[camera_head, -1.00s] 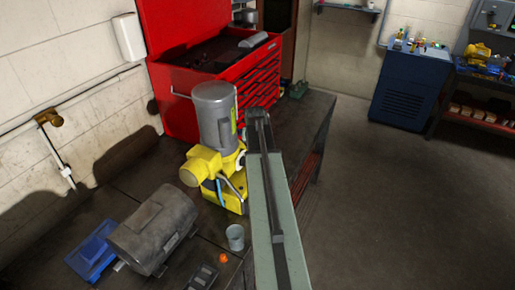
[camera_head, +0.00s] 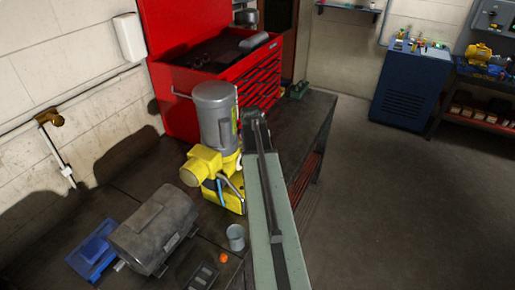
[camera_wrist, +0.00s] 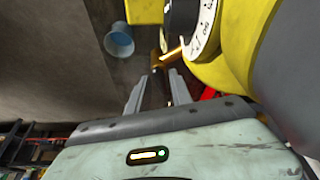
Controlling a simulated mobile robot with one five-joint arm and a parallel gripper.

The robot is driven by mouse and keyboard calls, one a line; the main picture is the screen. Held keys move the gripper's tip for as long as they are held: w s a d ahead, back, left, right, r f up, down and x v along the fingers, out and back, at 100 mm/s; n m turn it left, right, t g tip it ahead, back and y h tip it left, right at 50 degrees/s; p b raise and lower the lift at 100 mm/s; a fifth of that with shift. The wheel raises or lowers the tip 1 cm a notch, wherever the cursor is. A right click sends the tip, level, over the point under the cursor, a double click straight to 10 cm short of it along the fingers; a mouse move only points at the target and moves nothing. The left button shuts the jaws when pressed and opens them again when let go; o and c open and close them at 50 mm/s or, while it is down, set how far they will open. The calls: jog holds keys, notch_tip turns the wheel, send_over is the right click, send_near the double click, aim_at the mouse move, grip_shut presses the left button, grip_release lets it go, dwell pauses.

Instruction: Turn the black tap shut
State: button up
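A yellow pump (camera_head: 200,165) with a grey motor (camera_head: 214,118) on top stands on the dark bench. In the wrist view its yellow body (camera_wrist: 230,70) and a white dial (camera_wrist: 205,28) fill the upper right. A small brass-coloured fitting (camera_wrist: 157,62) with a thin yellowish rod lies just beyond my fingertips. I cannot clearly pick out a black tap. My gripper (camera_wrist: 156,80) is open, its two fingers apart, with nothing visibly held. In the head view, the fingers are hidden behind the end of my arm, just right of the pump.
A grey cup (camera_head: 236,237) stands in front of the pump; it also shows in the wrist view (camera_wrist: 119,40). A dark motor (camera_head: 153,230) and a blue part (camera_head: 92,250) lie left. A red tool chest (camera_head: 190,60) stands behind. Open floor is right of the bench.

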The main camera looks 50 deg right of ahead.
jog(key=shift+r, duration=0.1)
jog(key=p+v, duration=0.7)
jog(key=shift+r, duration=0.25)
jog(key=shift+s+a, duration=0.1)
jog(key=shift+s, duration=0.1)
